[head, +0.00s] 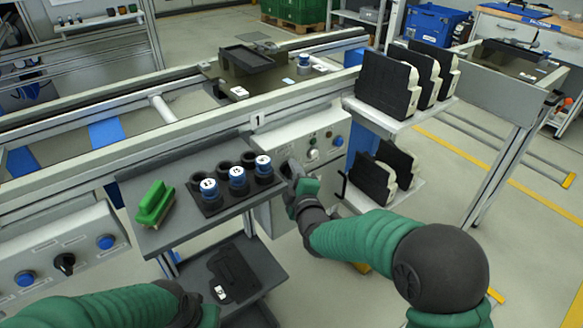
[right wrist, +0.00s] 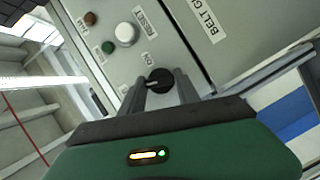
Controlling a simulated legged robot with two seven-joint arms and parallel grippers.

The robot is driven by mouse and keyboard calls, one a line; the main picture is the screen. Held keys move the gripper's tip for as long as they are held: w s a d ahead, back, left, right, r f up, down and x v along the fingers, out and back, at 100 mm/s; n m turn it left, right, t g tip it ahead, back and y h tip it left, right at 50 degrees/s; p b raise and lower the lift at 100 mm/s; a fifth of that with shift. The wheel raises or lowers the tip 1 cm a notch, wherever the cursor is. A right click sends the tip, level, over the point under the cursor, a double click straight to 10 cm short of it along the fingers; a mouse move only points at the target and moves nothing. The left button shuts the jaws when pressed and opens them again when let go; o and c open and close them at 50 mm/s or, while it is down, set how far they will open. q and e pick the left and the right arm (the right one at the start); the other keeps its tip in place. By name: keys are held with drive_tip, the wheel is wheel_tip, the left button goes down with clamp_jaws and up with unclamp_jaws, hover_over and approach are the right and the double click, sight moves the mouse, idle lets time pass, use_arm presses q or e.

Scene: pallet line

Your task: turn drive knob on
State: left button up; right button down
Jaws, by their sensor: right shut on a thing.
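The drive knob (right wrist: 159,78) is a black rotary knob on a grey control panel (right wrist: 185,45), below the label ON in the right wrist view. A pale mark shows on its face; its exact setting is hard to read. My right gripper (right wrist: 162,88) is shut on the knob, one finger on each side. In the head view my right gripper (head: 291,172) is at the left front of the panel (head: 292,138), under the conveyor rail, and hides the knob. My left arm shows only at the bottom left; its gripper is not in view.
A white button (right wrist: 126,34) and smaller red and green ones sit close beside the knob. A shelf (head: 150,238) left of my right gripper carries blue-capped parts (head: 237,175) and a green block (head: 154,204). Racks with black-and-cream parts (head: 385,82) stand right of the panel.

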drive_tip(key=shift+d+f+m+g+y+p, duration=0.1)
drive_tip(key=shift+m+g+y+p, duration=0.65)
drive_tip(key=shift+m+p, duration=1.3)
drive_tip(key=shift+d+r+m+g+y+p, duration=0.1)
drive_tip(key=shift+m+g+y+p, duration=0.35)
drive_tip(key=shift+m+g+p, duration=1.55)
drive_tip(key=shift+d+f+m+t+y+p, duration=0.15)
drive_tip(key=shift+m+y+p, duration=0.7)
drive_tip(key=shift+p, duration=2.35)
drive_tip(key=shift+a, duration=0.1)
drive_tip(key=c, duration=0.9)
unclamp_jaws()
drive_tip(key=shift+w, duration=0.1)
drive_tip(key=shift+r+h, duration=0.2)
drive_tip(key=shift+h, duration=0.05)
